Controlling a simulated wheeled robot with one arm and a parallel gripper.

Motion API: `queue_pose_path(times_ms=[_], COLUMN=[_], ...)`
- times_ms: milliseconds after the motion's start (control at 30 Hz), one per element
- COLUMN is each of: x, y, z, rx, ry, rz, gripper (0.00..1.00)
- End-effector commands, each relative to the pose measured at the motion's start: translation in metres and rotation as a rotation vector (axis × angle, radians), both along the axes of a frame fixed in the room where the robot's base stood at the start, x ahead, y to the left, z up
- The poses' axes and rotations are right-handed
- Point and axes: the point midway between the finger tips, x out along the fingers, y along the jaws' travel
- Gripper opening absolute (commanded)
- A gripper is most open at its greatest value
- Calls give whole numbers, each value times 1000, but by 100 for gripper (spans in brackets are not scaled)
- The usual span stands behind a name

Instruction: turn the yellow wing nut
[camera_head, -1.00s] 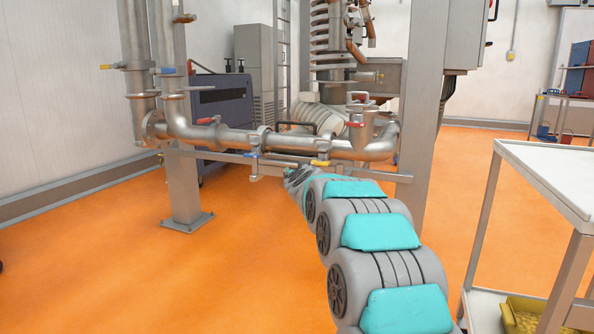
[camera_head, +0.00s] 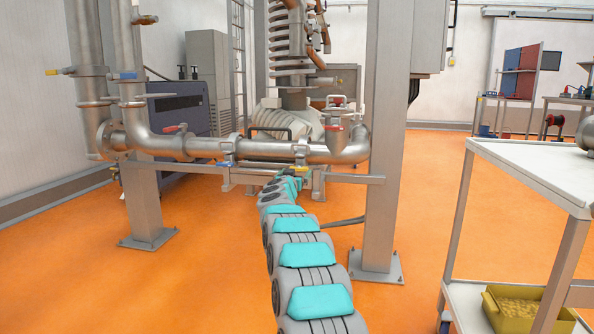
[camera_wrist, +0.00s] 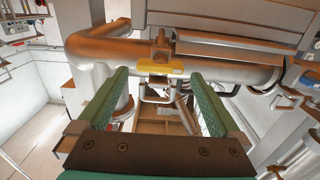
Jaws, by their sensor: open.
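The yellow wing nut (camera_head: 301,168) sits on a clamp under the right part of the horizontal steel pipe (camera_head: 205,146). In the wrist view the yellow wing nut (camera_wrist: 160,69) lies ahead, near the middle, below a clamp on the pipe (camera_wrist: 215,68). My gripper (camera_wrist: 159,75) is open, with green fingers either side of the nut in the picture and nothing between them. The nut looks beyond the fingertips, and I see no contact. In the head view my arm runs toward the nut, and its gripper end is too small to make out.
A blue wing nut (camera_head: 225,165) is on another clamp to the left. Steel posts (camera_head: 385,190) stand close on the right and left of the pipe. A white cart (camera_head: 540,165) with a yellow bin (camera_head: 520,308) is at the right. Orange floor is open between them.

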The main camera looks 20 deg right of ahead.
Motion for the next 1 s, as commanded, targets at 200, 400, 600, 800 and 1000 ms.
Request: queue_pose_path(times_ms=[200,400,600,800,1000], x=[16,24,26,26,26], y=[-11,-16,-17,-17,-17], z=[2,0,0,0,0], rx=[0,0,0,0,0], ry=[0,2,0,0,0], rz=[1,2,2,2,2], gripper=[100,100,100,100,79])
